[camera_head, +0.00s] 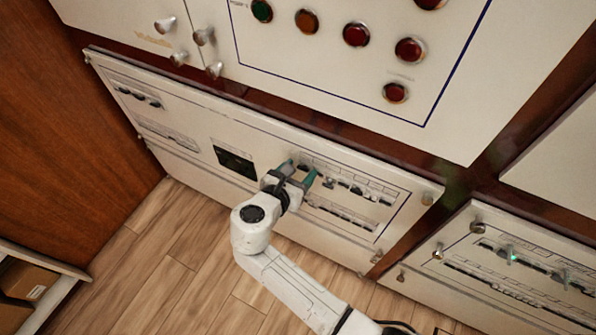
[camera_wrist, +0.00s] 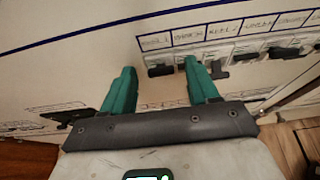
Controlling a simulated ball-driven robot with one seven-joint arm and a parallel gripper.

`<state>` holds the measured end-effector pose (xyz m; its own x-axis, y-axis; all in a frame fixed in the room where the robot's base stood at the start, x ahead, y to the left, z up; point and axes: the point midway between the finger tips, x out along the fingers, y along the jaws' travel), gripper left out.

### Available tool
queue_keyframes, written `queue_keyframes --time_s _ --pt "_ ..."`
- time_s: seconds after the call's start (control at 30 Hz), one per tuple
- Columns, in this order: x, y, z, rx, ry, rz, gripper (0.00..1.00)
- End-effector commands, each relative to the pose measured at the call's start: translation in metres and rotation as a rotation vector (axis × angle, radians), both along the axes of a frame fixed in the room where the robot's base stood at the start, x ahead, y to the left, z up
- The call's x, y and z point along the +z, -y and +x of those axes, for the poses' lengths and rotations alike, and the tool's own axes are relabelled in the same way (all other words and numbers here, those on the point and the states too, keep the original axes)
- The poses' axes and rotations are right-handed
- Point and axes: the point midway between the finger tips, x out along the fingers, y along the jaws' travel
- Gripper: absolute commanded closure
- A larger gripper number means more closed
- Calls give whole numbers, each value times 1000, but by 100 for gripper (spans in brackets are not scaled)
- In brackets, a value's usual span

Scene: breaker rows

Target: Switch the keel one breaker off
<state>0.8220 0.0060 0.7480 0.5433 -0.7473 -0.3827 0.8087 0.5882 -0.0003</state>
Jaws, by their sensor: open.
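My gripper (camera_wrist: 160,68) is open, with its two teal fingers pointing at the breaker panel (camera_head: 200,125). In the wrist view, the leftmost black breaker lever (camera_wrist: 160,71) of the upper row shows in the gap between the fingertips, nearer the right one. The right fingertip overlaps the row by the second lever and partly hides it. A third lever (camera_wrist: 221,71) hangs lower than its neighbours. Handwritten labels (camera_wrist: 222,31) run above the row, but I cannot read them surely. In the head view, my gripper (camera_head: 299,169) is at the row's left end; contact cannot be told.
A dark display (camera_head: 235,161) is left of the breakers. A lower breaker row (camera_head: 340,212) runs beneath. Round knobs (camera_head: 427,199) stick out at the panel's edges. Another breaker panel (camera_head: 510,270) is at the right. Red buttons (camera_head: 356,34) are above. Wooden floor (camera_head: 165,270) is open in front.

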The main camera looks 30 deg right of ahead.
Motion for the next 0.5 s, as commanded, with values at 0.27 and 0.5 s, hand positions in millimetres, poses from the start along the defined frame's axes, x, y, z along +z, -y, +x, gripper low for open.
queue_keyframes --time_s 0.27,0.5 --pt "0 0 0 0 0 0 59" --pt "0 0 0 0 0 0 82"
